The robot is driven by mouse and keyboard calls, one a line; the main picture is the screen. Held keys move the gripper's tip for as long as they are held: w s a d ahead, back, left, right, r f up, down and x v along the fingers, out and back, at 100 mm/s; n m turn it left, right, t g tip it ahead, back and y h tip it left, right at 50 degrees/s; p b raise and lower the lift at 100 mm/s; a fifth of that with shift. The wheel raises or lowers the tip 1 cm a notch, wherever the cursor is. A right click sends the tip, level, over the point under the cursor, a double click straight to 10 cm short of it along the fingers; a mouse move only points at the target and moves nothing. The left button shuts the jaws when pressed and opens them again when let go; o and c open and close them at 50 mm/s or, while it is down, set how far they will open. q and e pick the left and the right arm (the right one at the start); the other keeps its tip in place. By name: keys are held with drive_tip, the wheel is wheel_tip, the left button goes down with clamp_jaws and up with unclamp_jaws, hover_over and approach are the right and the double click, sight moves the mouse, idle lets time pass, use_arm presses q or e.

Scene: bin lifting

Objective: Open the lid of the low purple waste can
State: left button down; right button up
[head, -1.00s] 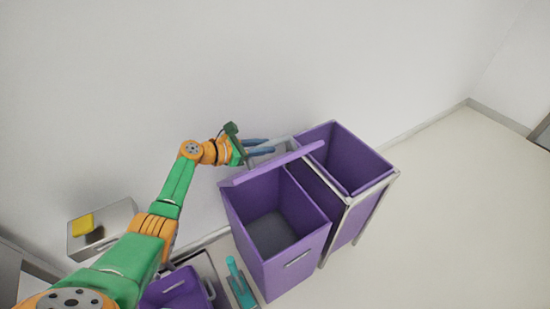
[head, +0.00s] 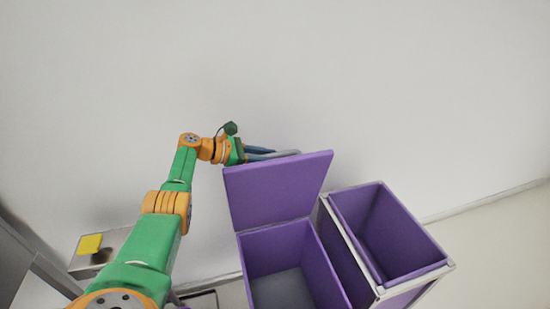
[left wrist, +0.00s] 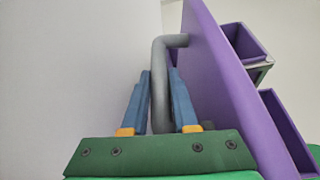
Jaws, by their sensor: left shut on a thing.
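The low purple waste can (head: 328,262) stands at the lower middle of the head view, its inside open to view. Its purple lid (head: 280,190) stands raised at the back of the can, its broad inner face toward me. My left gripper (head: 270,153) is behind the lid's top edge, shut on the lid's grey handle (head: 288,153). In the left wrist view the grey handle (left wrist: 159,80) passes between the blue fingers of the gripper (left wrist: 160,95), and the lid (left wrist: 222,85) rises just right of them. My right gripper is not in view.
A second purple bin (head: 375,215) in a grey metal frame stands close to the right of the can. A grey box (head: 115,245) with a yellow item (head: 90,243) is at the lower left. The bare wall is behind; open floor lies at the far right.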

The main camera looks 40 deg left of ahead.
use_arm(q)
drive_tip(key=shift+f, duration=0.1)
drive_tip(key=c, duration=0.9)
unclamp_jaws()
drive_tip(key=shift+o, duration=1.1)
drive_tip(key=shift+w+a+f, duration=0.1)
drive_tip(key=shift+w+a, duration=0.05)
drive_tip(key=p+v, duration=0.1)
drive_tip(key=v, duration=0.6)
